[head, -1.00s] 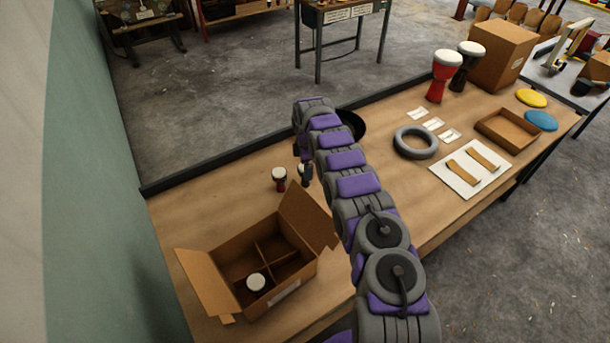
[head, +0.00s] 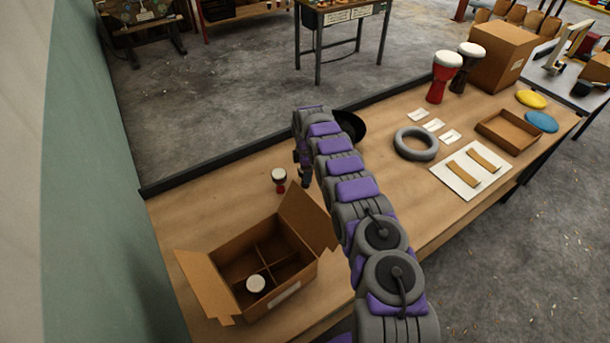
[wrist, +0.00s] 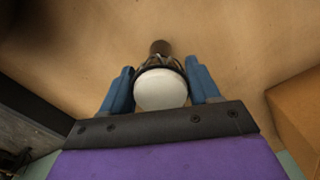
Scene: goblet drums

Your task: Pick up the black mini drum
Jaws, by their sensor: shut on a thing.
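The black mini drum (wrist: 160,88) shows in the wrist view with its round white head towards the camera and its dark body beyond. My gripper (wrist: 159,70) has its two blue fingers on either side of the drum, shut on it. In the head view my gripper (head: 302,158) is above the table behind the open box. Only a small dark part of the held drum (head: 305,179) shows below it. How far the drum's foot is from the table is hard to tell.
A red mini drum (head: 279,180) stands just left of my gripper. The open divided box (head: 270,282) in front holds a white-topped drum (head: 256,284). A black bowl-like thing (head: 351,124) and a grey ring (head: 416,143) lie to the right. Larger drums (head: 443,78) stand farther right.

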